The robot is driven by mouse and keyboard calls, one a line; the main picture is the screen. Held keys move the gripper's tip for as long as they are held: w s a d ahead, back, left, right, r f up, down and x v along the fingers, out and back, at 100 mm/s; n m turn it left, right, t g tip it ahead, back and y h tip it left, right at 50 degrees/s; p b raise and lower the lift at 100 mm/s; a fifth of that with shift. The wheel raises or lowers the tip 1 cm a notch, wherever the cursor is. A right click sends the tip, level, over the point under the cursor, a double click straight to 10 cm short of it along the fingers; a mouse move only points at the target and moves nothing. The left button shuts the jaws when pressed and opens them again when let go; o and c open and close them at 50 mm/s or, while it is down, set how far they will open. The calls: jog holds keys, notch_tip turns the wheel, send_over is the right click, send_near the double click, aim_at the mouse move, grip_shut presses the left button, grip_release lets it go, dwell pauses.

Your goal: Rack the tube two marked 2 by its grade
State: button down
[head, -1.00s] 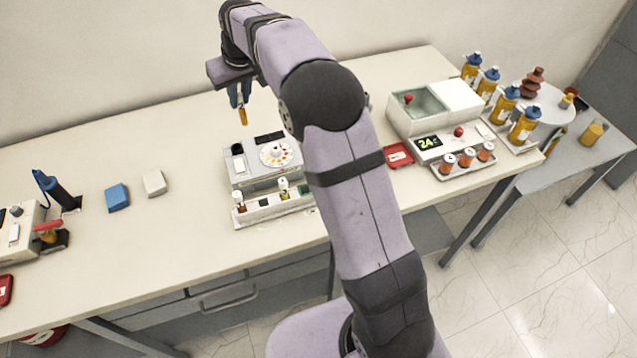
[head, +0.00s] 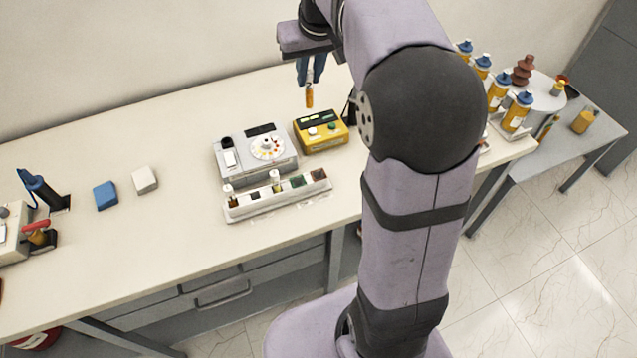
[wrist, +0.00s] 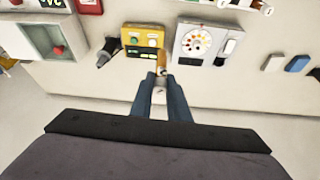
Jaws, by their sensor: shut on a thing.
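My gripper (head: 311,78) is shut on an amber tube (head: 309,97), which hangs upright from the fingertips above the back of the bench. In the wrist view the fingers (wrist: 160,80) close around the tube (wrist: 162,64); no mark on it is readable. A white rack (head: 300,197) with coloured grade patches stands at the bench's front, below and left of my gripper. Two capped tubes stand in it, one at the left end (head: 229,192) and one near the middle (head: 274,180). The grey comparator with a colour dial (head: 240,175) stands behind the rack.
A yellow tester (head: 321,130) stands right of the comparator, near below the held tube. Blue (head: 105,195) and white (head: 144,180) blocks lie left. A white box with a clear window (wrist: 45,40) stands farther along the bench. My arm hides part of the bench's right side.

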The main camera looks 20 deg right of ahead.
jog(key=s+a+f, duration=0.1)
jog(key=s+f, duration=0.7)
jog(key=f, duration=0.2)
jog(key=shift+w+d+f+p, duration=0.1)
jog(key=shift+f+p, duration=0.2)
jog(key=shift+f, duration=1.3)
jog(key=shift+w+a+f+p, duration=0.15)
jog(key=shift+f+p, duration=0.1)
jog(key=shift+f, duration=1.4)
jog(key=shift+w+d+f+p, duration=0.15)
jog(key=shift+f+p, duration=0.15)
jog(key=shift+f, duration=1.3)
jog(key=shift+f, duration=0.15)
jog(key=c, duration=1.7)
grip_release()
